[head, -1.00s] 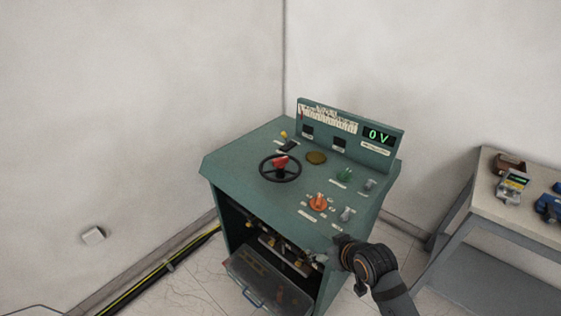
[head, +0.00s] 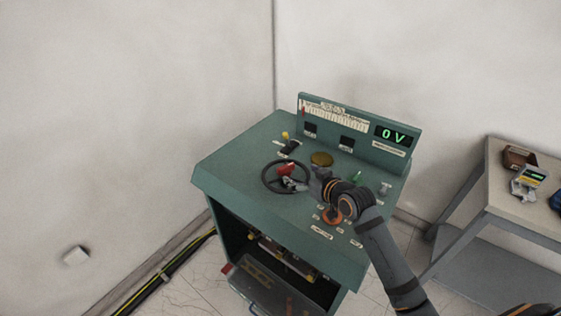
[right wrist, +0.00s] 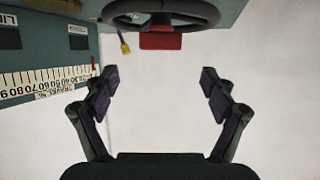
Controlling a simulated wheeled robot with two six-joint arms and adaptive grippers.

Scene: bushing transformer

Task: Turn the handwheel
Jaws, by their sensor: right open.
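The black handwheel (head: 264,183) with a red hub (head: 286,169) lies on the sloping top of the green console (head: 235,165). My right gripper (head: 291,184) is at the wheel's right side in the head view, covering part of its rim. In the right wrist view the gripper (right wrist: 160,85) is open with nothing between its fingers. The handwheel (right wrist: 160,10) and its red part (right wrist: 160,41) show beyond the fingertips at the top of that view. Contact with the wheel cannot be told. My left gripper is not in view.
The console's back panel carries a display (head: 394,136) reading 0 V. An orange knob (head: 333,216) and a green knob (head: 356,176) sit right of the wheel, near my right arm. A table (head: 503,200) with tools stands at the right. Walls stand behind and left.

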